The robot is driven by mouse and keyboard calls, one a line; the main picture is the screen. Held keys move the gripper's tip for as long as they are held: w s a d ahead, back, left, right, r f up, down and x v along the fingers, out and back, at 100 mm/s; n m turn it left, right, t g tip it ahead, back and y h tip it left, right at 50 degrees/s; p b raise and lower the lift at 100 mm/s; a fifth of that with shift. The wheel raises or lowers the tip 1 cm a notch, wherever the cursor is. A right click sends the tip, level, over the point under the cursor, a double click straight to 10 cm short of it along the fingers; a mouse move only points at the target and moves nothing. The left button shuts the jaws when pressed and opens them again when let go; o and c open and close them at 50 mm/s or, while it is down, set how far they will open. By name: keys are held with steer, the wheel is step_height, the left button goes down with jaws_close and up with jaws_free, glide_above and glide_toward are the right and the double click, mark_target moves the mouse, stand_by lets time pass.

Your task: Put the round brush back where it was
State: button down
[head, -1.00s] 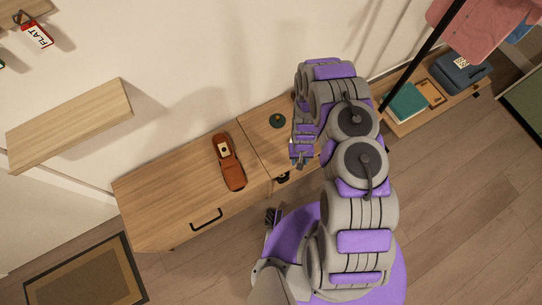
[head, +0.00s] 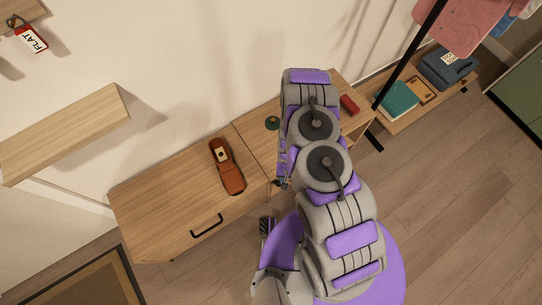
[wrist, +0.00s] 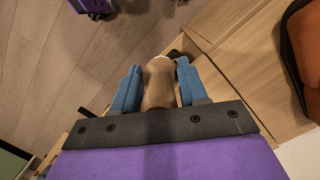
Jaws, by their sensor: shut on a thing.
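In the wrist view my gripper (wrist: 158,72) has its two blue fingers on either side of a tan, rounded thing, the round brush (wrist: 160,88), and is shut on it. Its smooth tan body shows between the fingers; I cannot make out bristles. Wood tops and the floor lie beyond it. In the head view my gripper is mostly hidden behind my arm, over the right part of the low wooden cabinet (head: 160,205), and the brush cannot be seen.
A small dark green round thing (head: 272,123) and a red block (head: 349,105) are farther right. A teal book (head: 398,99) and blue bag (head: 447,68) sit on a low shelf. The cabinet's left end is bare.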

steer(key=w+a, duration=0.1)
steer(key=w, duration=0.3)
steer(key=w+a+f+b, duration=0.1)
steer(key=w+a, duration=0.1)
steer(key=w, duration=0.2)
steer(key=w+a+b, duration=0.1)
steer(key=w+a, duration=0.1)
steer(key=w, duration=0.2)
steer(key=shift+w+a+f, duration=0.15)
steer(key=shift+a+f, duration=0.05)
steer(key=shift+f, duration=0.05)
steer(key=shift+w+a, duration=0.1)
steer(key=shift+w, duration=0.5)
step_height(320, 180, down, 4)
steer(key=shift+r+b, duration=0.2)
steer(key=shift+b, duration=0.7)
steer(key=shift+a+r, duration=0.1)
steer(key=c, duration=0.6)
jaws_free()
